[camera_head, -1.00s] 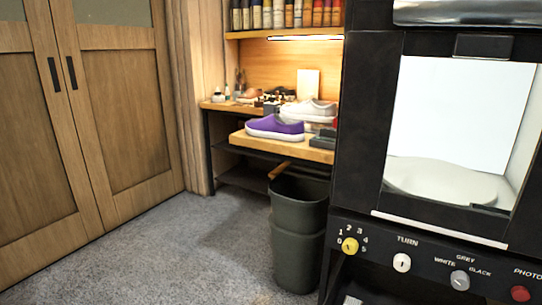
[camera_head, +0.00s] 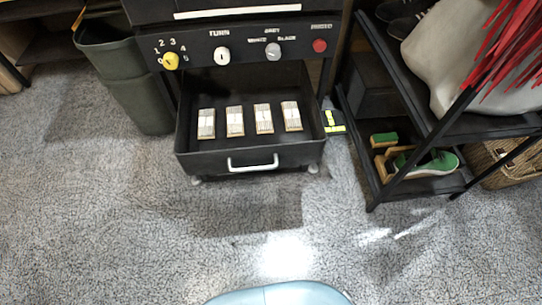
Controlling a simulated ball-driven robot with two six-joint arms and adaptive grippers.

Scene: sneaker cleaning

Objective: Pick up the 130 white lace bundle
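An open black drawer (camera_head: 250,162) sticks out low from the black machine, with a white handle on its front. Several pale lace bundles lie in it in a row, apart from each other: a far left bundle (camera_head: 206,124), a second bundle (camera_head: 235,121), a third bundle (camera_head: 263,118) and a far right bundle (camera_head: 291,116). Each has a band or label around its middle. The labels are too small to read, so I cannot tell which is the 130. Neither of my grippers is in view.
The machine's panel with a yellow knob (camera_head: 170,61), white knob (camera_head: 222,56), grey knob (camera_head: 273,52) and red button (camera_head: 320,46) is above the drawer. A dark bin (camera_head: 140,100) stands left. A black rack (camera_head: 425,187) stands right. The carpet (camera_head: 200,235) in front is clear.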

